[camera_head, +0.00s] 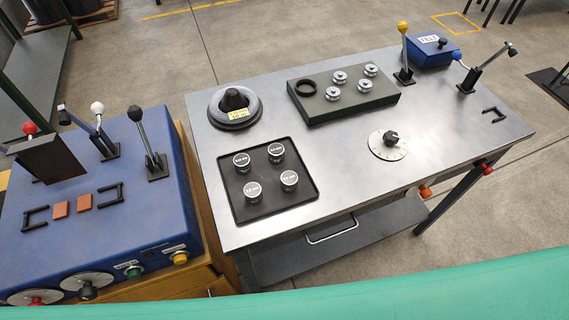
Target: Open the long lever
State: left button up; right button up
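Several levers show in the head view, and I cannot tell for sure which one is the long lever. On the blue cabinet, a black-knobbed lever (147,138) leans up and left from its dark base, and a white-knobbed lever (99,120) stands behind it. On the steel table, a yellow-knobbed lever (404,50) stands nearly upright at the back edge. A lever with a dark-tipped arm (490,62) slants up to the right at the table's far right. Neither of my grippers is in view, and nothing is seen touching any lever.
The blue cabinet (120,225) stands left of the steel table (345,155).

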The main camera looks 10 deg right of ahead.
aim_at(403, 26)
jog(key=l+u, duration=0.1)
jog(key=l, duration=0.35)
jog(key=k+l+u, duration=0.1)
jog(key=l, duration=0.4)
jog(key=k+l+u, duration=0.15)
jog(key=l, duration=0.3)
jog(key=k+l+u, duration=0.1)
jog(key=l, duration=0.35)
jog(key=l+u, duration=0.15)
jog(key=l, duration=0.35)
jog(key=l+u, duration=0.15)
jog(key=l, duration=0.3)
jog(key=k+l+u, duration=0.15)
jog(key=l, duration=0.35)
jog(key=l+u, duration=0.15)
jog(key=l, duration=0.3)
jog(key=k+l+u, duration=0.15)
jog(key=l, duration=0.3)
